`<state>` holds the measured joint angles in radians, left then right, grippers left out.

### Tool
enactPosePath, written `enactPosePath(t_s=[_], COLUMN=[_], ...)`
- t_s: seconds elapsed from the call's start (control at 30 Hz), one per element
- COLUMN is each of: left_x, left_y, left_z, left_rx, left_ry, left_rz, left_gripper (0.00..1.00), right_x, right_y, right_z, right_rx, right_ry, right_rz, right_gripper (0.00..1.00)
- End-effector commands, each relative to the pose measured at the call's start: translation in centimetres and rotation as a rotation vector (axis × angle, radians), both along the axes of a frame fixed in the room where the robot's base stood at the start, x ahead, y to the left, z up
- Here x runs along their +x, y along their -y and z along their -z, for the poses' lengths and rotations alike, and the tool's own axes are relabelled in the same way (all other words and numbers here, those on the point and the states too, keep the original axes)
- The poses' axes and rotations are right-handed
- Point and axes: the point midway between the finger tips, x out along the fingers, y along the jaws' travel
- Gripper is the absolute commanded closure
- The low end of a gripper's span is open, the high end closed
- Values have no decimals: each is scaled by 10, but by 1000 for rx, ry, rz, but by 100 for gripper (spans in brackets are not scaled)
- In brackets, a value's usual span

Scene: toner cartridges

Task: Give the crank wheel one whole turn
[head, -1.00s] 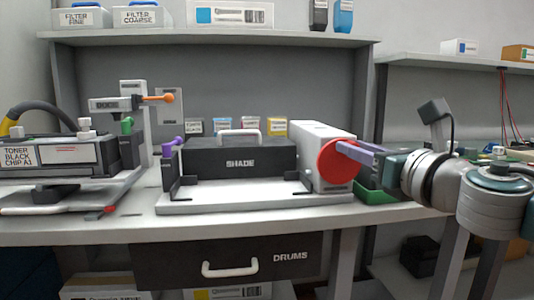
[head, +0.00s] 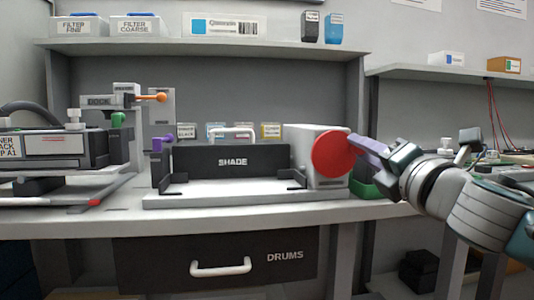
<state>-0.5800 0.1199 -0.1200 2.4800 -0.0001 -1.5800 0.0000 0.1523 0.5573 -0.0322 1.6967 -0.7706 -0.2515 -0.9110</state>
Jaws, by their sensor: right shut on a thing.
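The crank wheel is a red disc (head: 332,158) on the right end of a white machine housing (head: 303,150). My right gripper (head: 357,142) comes in from the right and is shut at the upper right of the wheel, with its purple fingers at the rim. The crank's grip is hidden by the fingers. A black shade (head: 232,162) with a white handle stands across the machine's white base (head: 225,197), left of the housing. My left gripper is not in view.
A dock stand with an orange-tipped lever (head: 158,97) and a toner unit (head: 45,147) are at the left. A green tray (head: 364,188) sits right of the housing. The DRUMS drawer (head: 215,262) is below the bench, shut.

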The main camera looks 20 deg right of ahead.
Motion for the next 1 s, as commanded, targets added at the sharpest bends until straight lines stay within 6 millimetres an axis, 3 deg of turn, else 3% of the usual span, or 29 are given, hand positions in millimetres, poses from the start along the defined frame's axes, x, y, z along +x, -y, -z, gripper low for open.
enactPosePath(t_s=[0.4,1.0], left_x=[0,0], left_y=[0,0], left_z=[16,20], left_rx=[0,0], left_ry=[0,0], left_rz=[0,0], left_gripper=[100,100], right_x=[0,1], right_y=[2,-4], right_z=[16,32], right_rx=[391,905], right_ry=[93,216], right_rz=[0,2], right_gripper=[100,100])
